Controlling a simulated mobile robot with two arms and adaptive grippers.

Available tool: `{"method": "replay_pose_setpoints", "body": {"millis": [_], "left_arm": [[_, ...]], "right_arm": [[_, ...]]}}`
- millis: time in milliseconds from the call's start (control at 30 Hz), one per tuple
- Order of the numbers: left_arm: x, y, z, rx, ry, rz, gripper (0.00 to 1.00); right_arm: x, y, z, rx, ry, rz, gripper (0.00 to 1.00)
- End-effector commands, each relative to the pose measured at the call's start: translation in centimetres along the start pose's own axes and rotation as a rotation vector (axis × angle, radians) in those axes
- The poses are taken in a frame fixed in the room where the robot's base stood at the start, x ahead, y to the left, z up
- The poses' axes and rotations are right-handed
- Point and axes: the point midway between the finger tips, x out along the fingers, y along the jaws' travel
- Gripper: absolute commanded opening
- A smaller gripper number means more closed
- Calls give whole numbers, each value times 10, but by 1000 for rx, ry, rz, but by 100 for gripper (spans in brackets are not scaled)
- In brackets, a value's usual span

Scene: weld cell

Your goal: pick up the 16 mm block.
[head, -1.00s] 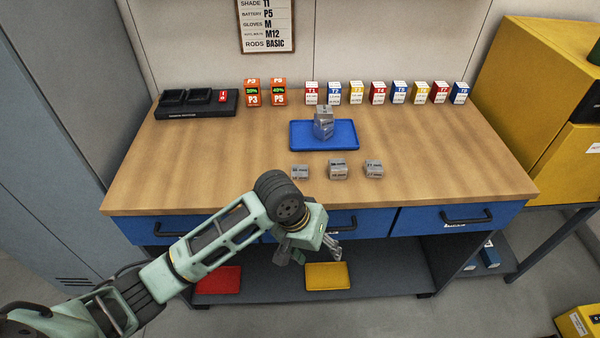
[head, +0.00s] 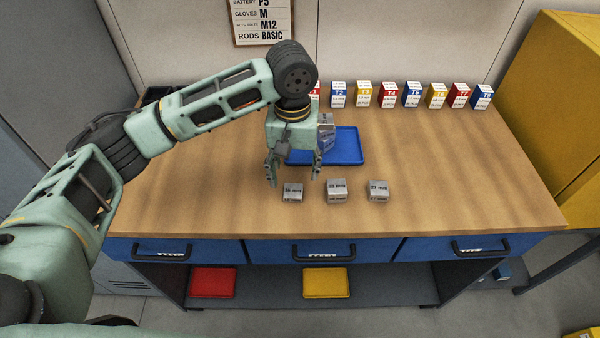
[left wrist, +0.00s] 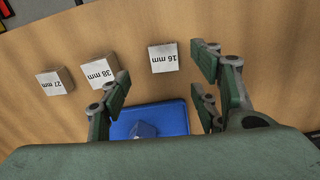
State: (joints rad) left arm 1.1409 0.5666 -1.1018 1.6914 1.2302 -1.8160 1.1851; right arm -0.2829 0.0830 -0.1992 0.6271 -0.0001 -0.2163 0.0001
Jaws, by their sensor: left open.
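The 16 mm block (head: 292,193) is a small grey metal block with a white labelled top. It stands leftmost of three blocks in the head view, near the table's front. It also shows in the left wrist view (left wrist: 163,60), apart from the fingers. My left gripper (head: 295,173) points down just behind and above the block, open and empty. In the left wrist view its fingers (left wrist: 160,88) stand wide apart on both sides.
The 38 mm block (head: 336,191) and 27 mm block (head: 378,191) stand to the right. Behind, a blue tray (head: 348,148) carries a grey piece (head: 326,133), partly hidden by my gripper. Several labelled boxes (head: 412,95) line the back. The tabletop's right side is clear.

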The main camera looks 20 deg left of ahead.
Motion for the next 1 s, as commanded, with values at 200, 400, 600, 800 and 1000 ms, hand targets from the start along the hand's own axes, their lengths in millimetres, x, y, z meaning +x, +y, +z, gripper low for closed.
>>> {"method": "replay_pose_setpoints", "body": {"millis": [200,400,600,800,1000], "left_arm": [[13,-5,-2,-24,-7,-12,57],[35,-6,-2,-22,-6,-12,57],[65,-7,-3,-22,-5,-11,57],[74,-6,-3,-19,-2,-10,57],[74,-6,-3,-19,-2,-9,50]], "right_arm": [[-3,-2,-1,2,0,-2,53],[-13,-10,28,3,-44,-12,53],[-20,-11,36,3,-56,-13,53],[-19,-7,11,2,-20,-9,53],[-18,-6,3,1,-6,-7,53]]}}
